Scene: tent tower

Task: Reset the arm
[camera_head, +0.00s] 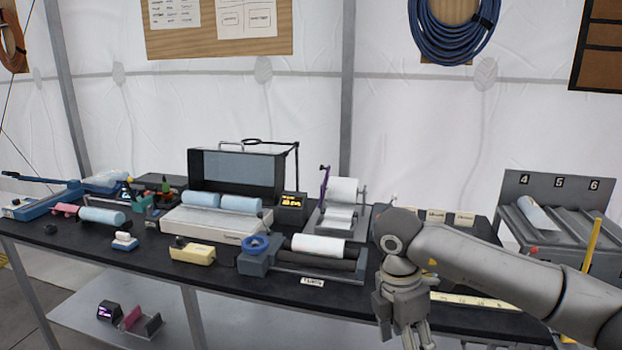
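My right arm comes in from the right, bent at a grey joint in front of the bench. My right gripper (416,340) hangs down from it at the bottom edge, in front of the black bench top. Its fingers are partly cut off by the picture's edge, so I cannot tell whether they are open or shut. I see no object in them. My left arm and gripper are not in view.
The black bench (130,257) carries a roller device (305,262), a white tray with blue rolls (210,222), a yellow box (192,254) and a numbered rack (563,252). A yellow post (591,245) stands at right. A lower shelf (195,327) holds small items.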

